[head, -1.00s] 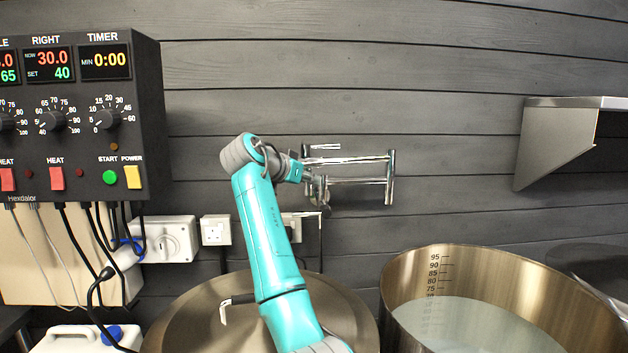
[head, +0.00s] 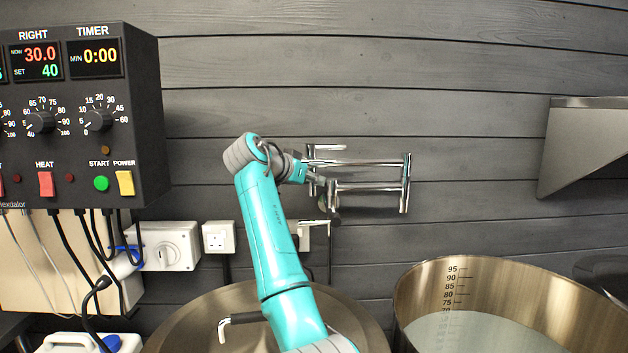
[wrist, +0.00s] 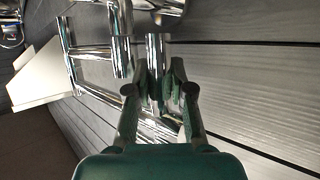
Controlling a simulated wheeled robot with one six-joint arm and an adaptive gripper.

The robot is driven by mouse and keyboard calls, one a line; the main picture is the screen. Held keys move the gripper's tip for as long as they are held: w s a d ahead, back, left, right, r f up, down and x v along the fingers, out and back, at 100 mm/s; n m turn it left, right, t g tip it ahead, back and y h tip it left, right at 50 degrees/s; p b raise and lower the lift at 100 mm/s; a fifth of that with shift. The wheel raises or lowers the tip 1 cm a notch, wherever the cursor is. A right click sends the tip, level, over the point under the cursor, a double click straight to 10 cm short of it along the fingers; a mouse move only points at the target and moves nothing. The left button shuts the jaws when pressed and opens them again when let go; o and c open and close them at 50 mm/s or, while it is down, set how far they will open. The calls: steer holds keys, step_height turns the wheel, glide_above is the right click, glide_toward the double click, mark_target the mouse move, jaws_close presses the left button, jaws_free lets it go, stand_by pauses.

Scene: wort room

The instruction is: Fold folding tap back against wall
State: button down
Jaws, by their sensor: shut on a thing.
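The folding tap (head: 370,188) is a chrome double-bar arm on the dark plank wall, right of my gripper in the head view. Its two bars run from the joint near my gripper to an upright tube (head: 405,183) at the right. My gripper (head: 318,180) is at the tap's left end, partly hidden behind my arm. In the wrist view my gripper (wrist: 160,92) is shut on an upright chrome tube of the tap (wrist: 155,55). The other chrome tubes and bars show to its left. The exact grip contact is partly hidden by the fingers.
A large steel pot (head: 500,290) with a graduated inner wall and liquid stands lower right. A lidded pot (head: 190,325) stands below my arm. A control box (head: 80,120) hangs left, a steel shelf (head: 590,145) right. Sockets (head: 218,237) and cables are below the box.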

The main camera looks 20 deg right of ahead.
steer(key=c, duration=1)
jaws_free()
steer(key=shift+w, duration=0.2)
steer(key=v, duration=1.2)
